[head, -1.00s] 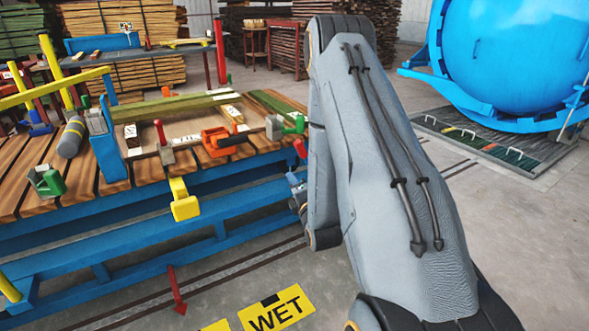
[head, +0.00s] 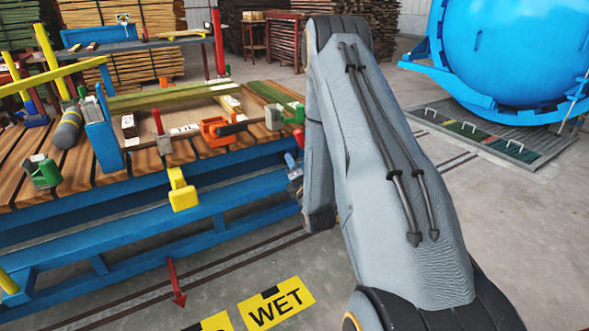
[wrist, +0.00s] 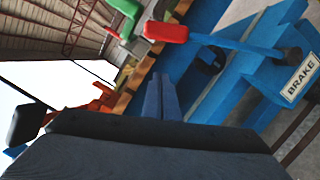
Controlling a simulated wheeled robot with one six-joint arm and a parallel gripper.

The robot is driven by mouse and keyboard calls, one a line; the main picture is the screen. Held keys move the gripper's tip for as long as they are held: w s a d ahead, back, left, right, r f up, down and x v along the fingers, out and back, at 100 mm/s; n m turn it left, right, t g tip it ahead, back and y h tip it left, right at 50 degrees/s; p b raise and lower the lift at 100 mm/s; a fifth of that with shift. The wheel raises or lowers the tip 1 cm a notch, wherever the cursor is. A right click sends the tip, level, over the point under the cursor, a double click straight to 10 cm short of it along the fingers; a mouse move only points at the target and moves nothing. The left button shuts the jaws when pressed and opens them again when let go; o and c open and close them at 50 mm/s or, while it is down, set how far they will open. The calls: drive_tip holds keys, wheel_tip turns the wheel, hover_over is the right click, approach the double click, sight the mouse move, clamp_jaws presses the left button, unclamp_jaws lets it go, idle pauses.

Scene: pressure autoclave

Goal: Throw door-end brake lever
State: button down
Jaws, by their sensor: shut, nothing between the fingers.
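The brake lever (wrist: 235,43) is a bar with a red grip (wrist: 165,32) at its left end and a round dark pivot at its right end. A white "BRAKE" label (wrist: 302,78) is on the blue frame beside the pivot. My gripper (wrist: 160,82) is shut and empty, with its fingertips just below the red grip in the wrist view; I cannot tell whether they touch. In the head view, a red grip (head: 298,137) shows at the bench's right end, next to my arm. My arm hides most of that end and the fingertips.
A wooden-topped bench (head: 85,160) with blue legs carries several clamps, including an orange one (head: 220,131) and a green one (head: 294,113). A yellow "WET" floor sign (head: 277,305) lies in front. A blue autoclave (head: 515,50) stands at the right. Floor between them is open.

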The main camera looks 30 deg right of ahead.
drive_tip(key=w+d+r, duration=0.2)
drive_tip(key=w+d, duration=0.2)
drive_tip(key=shift+w+d+b, duration=0.15)
drive_tip(key=shift+d+b, duration=0.05)
drive_tip(key=shift+b, duration=0.1)
drive_tip(key=shift+r, duration=0.15)
